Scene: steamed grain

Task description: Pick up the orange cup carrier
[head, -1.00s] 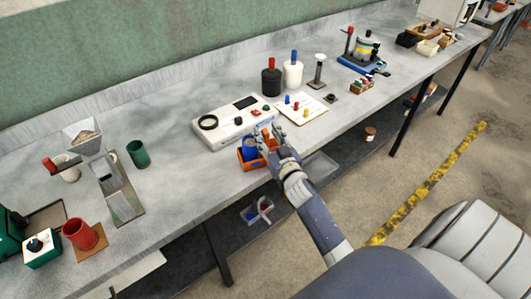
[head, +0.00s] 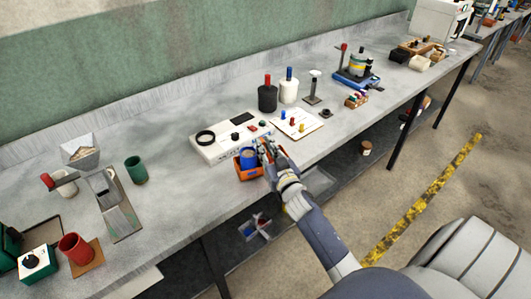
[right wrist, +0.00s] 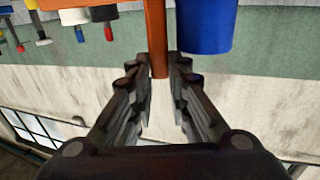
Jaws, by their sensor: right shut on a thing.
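The orange cup carrier (head: 250,174) sits at the front edge of the grey bench, in front of the white device. A blue cup (head: 247,157) stands in it. My right gripper (head: 267,147) is at the carrier's right side and is shut on its upright orange handle. In the right wrist view the handle (right wrist: 156,35) runs between the fingertips (right wrist: 158,68), with the blue cup (right wrist: 207,25) just beside it. The gripper hides part of the carrier in the head view. My left gripper is not in view.
The white device (head: 218,149) stands close behind the carrier. A white board with coloured pegs (head: 308,124) lies to the right. A green cup (head: 136,170) stands to the left, with bare bench between it and the carrier. A shelf runs below the bench.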

